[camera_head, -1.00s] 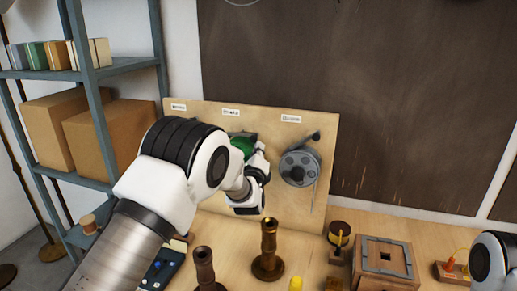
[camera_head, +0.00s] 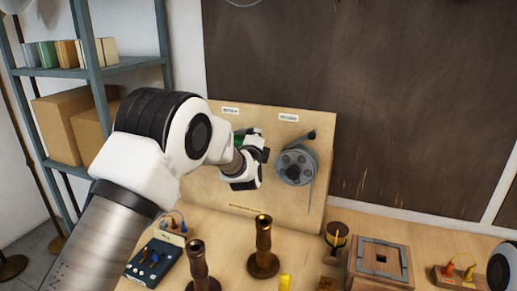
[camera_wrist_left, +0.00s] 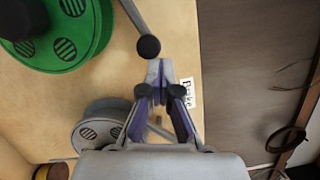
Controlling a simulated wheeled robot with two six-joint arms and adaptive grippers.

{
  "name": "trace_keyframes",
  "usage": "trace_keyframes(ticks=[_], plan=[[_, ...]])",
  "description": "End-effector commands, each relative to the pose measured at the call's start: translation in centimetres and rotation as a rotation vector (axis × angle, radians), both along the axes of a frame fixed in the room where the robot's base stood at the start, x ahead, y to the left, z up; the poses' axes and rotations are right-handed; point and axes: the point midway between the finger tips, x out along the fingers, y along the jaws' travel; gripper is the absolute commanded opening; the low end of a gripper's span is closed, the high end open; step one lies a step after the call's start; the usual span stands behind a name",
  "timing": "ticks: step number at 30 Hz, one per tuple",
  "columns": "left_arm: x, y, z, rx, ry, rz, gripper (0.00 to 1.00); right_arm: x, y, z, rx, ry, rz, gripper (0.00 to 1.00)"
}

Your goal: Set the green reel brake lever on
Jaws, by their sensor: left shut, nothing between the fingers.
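The green reel (camera_head: 239,141) is on the upright board, mostly hidden behind my left arm in the head view. In the left wrist view the green reel (camera_wrist_left: 62,35) is at the upper left. The brake lever (camera_wrist_left: 148,46), a grey bar with a black knob, runs beside it. My left gripper (camera_wrist_left: 158,72) is shut and empty, its fingertips just below the knob; I cannot tell if they touch it. In the head view the left gripper (camera_head: 257,152) is in front of the board, between the green reel and a grey reel (camera_head: 296,165).
The board (camera_head: 322,150) carries small white labels. On the bench are two brown turned posts (camera_head: 263,250), a wooden box (camera_head: 380,262), a small spool (camera_head: 336,236) and a dark blue tray (camera_head: 153,262). A shelf (camera_head: 125,67) stands at the left.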

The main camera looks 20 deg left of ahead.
Motion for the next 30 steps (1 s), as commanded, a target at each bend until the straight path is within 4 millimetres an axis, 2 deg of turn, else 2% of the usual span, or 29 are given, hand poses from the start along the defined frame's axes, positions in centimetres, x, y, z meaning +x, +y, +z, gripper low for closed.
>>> trace_keyframes(ticks=[4,30], plan=[[-0.05,0.51,0.42,-0.073,0.006,0.007,0.00,0.00,-0.01,0.07,0.000,0.000,-0.001,0.40],[-0.05,0.92,1.01,-0.070,0.008,0.008,0.00,0.00,-0.01,0.10,0.000,0.000,-0.001,0.40]])
